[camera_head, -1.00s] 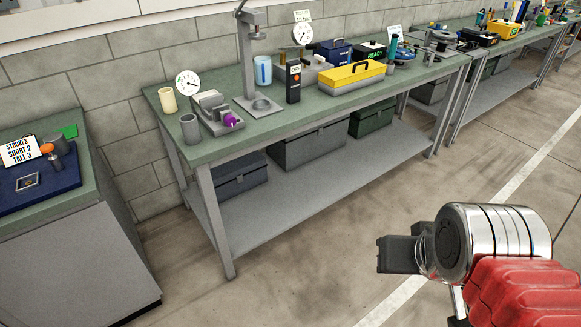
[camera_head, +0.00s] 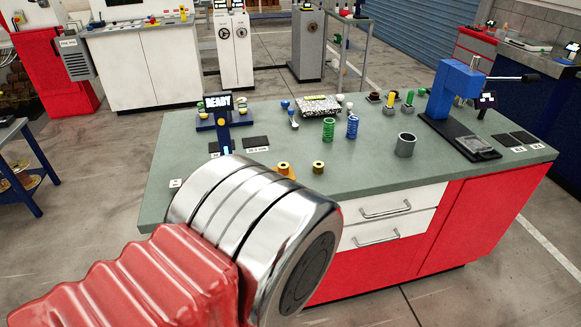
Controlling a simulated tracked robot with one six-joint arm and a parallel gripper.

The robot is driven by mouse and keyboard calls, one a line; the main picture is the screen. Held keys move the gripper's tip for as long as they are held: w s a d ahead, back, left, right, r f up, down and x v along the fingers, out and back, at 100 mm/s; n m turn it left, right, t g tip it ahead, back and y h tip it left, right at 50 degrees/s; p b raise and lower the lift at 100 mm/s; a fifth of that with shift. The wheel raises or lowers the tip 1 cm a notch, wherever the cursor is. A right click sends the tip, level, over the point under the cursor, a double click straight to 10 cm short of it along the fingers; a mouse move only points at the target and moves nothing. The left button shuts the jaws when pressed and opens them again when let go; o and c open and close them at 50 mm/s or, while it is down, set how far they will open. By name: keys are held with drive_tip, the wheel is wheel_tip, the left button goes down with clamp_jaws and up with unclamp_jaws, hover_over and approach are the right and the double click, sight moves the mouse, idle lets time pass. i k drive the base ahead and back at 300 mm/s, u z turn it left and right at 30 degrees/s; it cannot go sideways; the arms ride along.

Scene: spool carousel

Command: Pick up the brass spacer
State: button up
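Two small brass-coloured pieces stand on the green bench top (camera_head: 370,180) near its front edge. The left one (camera_head: 283,168) is wider and partly hidden by my chrome wrist joint. The right one (camera_head: 318,167) is a short ring with a dark hole on top. I cannot tell for sure which of them is the brass spacer. My red-sleeved arm and chrome joint fill the lower left, in front of the bench. My gripper's fingers do not show.
Green (camera_head: 328,130) and blue (camera_head: 352,127) springs and a grey cup (camera_head: 405,145) stand behind and right of the brass pieces. A blue press (camera_head: 455,95) stands at the right. A READY sign (camera_head: 218,101) rises at the left. The front right of the top is clear.

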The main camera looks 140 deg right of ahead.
sight(318, 168)
drive_tip(key=z, duration=0.05)
drive_tip(key=k, duration=1.05)
drive_tip(key=z, duration=2.3)
